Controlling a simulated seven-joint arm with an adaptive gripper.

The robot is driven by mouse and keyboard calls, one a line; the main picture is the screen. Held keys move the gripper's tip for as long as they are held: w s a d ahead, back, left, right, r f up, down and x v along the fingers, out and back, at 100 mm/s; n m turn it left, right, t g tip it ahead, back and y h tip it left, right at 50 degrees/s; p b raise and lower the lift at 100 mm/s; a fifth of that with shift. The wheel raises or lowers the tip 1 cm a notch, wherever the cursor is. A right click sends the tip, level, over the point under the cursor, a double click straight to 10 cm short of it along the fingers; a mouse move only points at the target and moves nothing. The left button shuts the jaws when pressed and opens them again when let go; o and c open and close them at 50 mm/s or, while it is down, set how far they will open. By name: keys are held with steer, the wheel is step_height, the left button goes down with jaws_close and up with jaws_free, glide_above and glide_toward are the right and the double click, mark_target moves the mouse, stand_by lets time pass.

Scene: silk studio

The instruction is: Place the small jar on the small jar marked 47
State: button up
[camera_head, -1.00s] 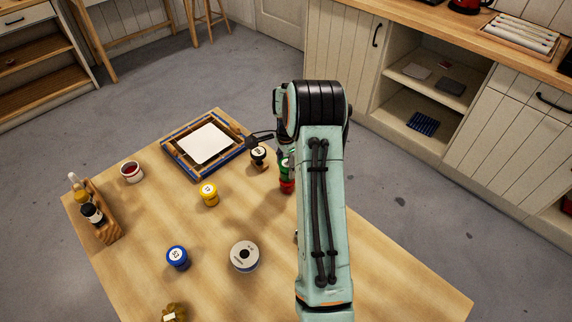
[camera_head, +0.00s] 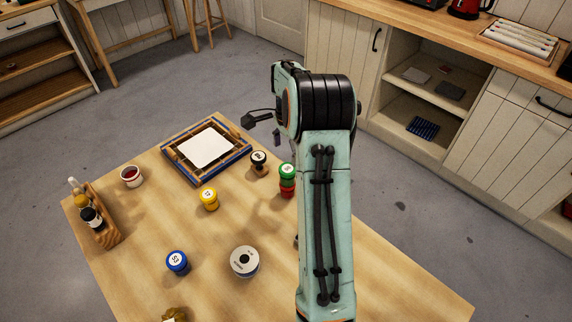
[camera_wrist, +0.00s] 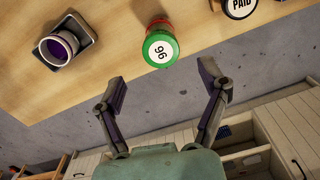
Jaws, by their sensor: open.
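A small green jar (camera_head: 287,171), its lid reading 96 in the wrist view (camera_wrist: 160,50), stands upright on a red jar (camera_head: 287,191) near the table's far right edge. The red jar's top is covered, so its number is hidden. A yellow jar (camera_head: 209,199) and a blue jar (camera_head: 177,262) stand apart on the table; I cannot read 47 on either. My gripper (camera_head: 262,129) is open and empty, raised beyond the far table edge and clear of the green jar. In the wrist view its spread fingers (camera_wrist: 164,84) have nothing between them.
A black-topped stamp (camera_head: 258,163) stands just left of the stacked jars. A framed screen (camera_head: 240,151) lies behind. The table middle (camera_head: 225,228) is largely clear.

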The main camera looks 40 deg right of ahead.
mark_target(286, 169)
steer(key=s+a+r+n, duration=0.2)
steer(key=a+r+n, duration=0.2)
steer(key=a+r, duration=0.3)
steer(key=s+a+r+n, duration=0.3)
steer(key=a+r+n, duration=0.15)
steer(key=a, duration=0.45)
steer(key=s+a+f+n, duration=0.2)
steer(key=s+a+n, duration=1.1)
steer(key=s, duration=0.4)
steer(key=shift+s+a+f+y, duration=0.25)
steer(key=shift+a+y, duration=0.15)
steer(key=shift+a, duration=0.25)
